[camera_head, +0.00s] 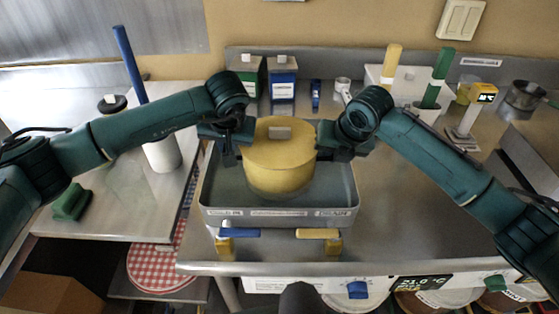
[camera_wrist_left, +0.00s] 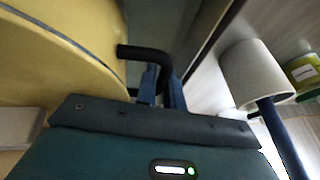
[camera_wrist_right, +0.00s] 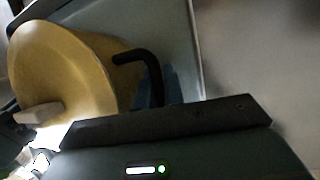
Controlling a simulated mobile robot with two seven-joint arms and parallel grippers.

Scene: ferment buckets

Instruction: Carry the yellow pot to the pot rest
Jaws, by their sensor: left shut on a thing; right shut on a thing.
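The yellow pot (camera_head: 280,165) has a lid with a pale block knob and stands upright in or just above the grey basin (camera_head: 280,216); I cannot tell whether it touches the bottom. My left gripper (camera_head: 236,150) is at the pot's left side, shut on a black side handle (camera_wrist_left: 145,55). My right gripper (camera_head: 325,142) is at the pot's right side, shut on the other black handle (camera_wrist_right: 140,58). The pot also shows in the left wrist view (camera_wrist_left: 60,60) and the right wrist view (camera_wrist_right: 70,75). I cannot make out the pot rest.
Green and blue boxes (camera_head: 283,85) stand behind the basin. A white cylinder (camera_head: 163,152) with a blue stick stands on the left table. The counter (camera_head: 415,215) right of the basin is clear.

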